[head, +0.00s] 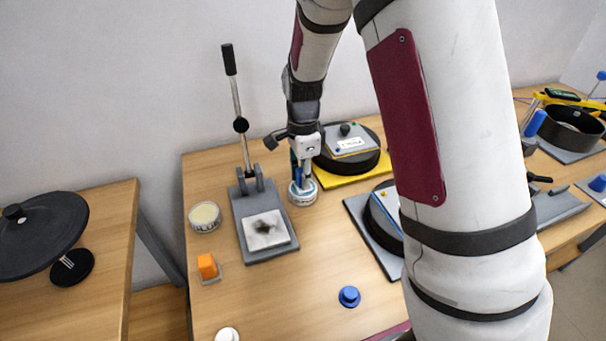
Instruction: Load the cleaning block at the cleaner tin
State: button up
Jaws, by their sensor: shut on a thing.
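My gripper (302,176) points down over a round white-and-blue tin (303,195) beside the lever press. It is shut on a small blue piece (297,179), which looks like the cleaning block. The fingers hide most of the piece. It is at the tin's top, but I cannot tell whether it touches the contents. A second low round tin (205,218), with a cream-coloured top, stands left of the press. An orange block (207,265) sits on a small grey base in front of that second tin.
A lever press (261,250) with a grey base and a stained white pad stands just left of my gripper. A black round device on a yellow mat (352,179) is close on the right. A blue knob (349,297) and a white knob (227,335) lie nearer the front.

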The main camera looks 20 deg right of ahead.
jog(key=shift+r+p, duration=2.05)
jog(key=shift+r, duration=1.45)
